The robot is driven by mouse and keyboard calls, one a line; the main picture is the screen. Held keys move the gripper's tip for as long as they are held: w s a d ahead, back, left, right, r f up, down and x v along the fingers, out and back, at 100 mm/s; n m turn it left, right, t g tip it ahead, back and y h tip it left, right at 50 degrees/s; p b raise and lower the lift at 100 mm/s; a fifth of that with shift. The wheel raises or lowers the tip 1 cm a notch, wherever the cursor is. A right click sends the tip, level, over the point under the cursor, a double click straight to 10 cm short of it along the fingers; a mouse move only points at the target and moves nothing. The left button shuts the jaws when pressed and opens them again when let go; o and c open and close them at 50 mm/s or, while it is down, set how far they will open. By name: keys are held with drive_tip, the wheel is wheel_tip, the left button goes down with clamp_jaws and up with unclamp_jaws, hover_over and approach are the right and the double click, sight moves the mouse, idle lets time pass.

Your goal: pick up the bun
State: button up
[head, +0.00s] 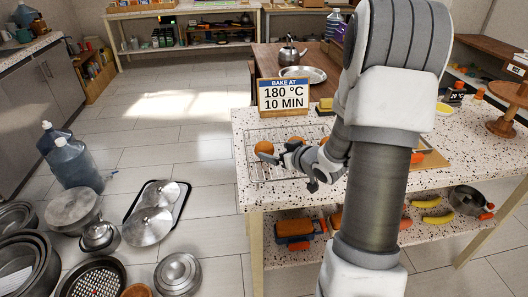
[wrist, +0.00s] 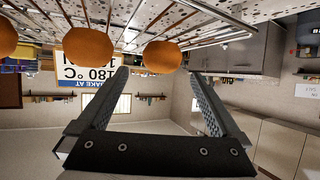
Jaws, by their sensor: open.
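In the head view one bun (head: 264,147) is at the rack's left and another (head: 295,140) is behind my gripper, partly hidden. My gripper (head: 287,168) is low over the rack, its jaws apart. The wrist view is upside down. There one bun (wrist: 162,57) lies in line with the gap between the fingertips (wrist: 158,75), seemingly just beyond them. Another bun (wrist: 8,35) is at the left edge. Nothing is held. I cannot tell which bun matches which across views.
A sign (head: 284,96) reading "BAKE AT 180 °C 10 MIN" stands behind the rack. My arm hides much of the table's middle. A wooden stand (head: 503,125) is at the right. Pans and lids (head: 150,215) lie on the floor at the left.

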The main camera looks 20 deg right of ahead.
sight(268, 149)
drive_tip(key=x, duration=0.7)
drive_tip(key=shift+w+a+f+b, duration=0.15)
drive_tip(key=shift+w+a+b, duration=0.05)
drive_tip(key=shift+w+b, duration=0.1)
drive_tip(key=c, duration=1.2)
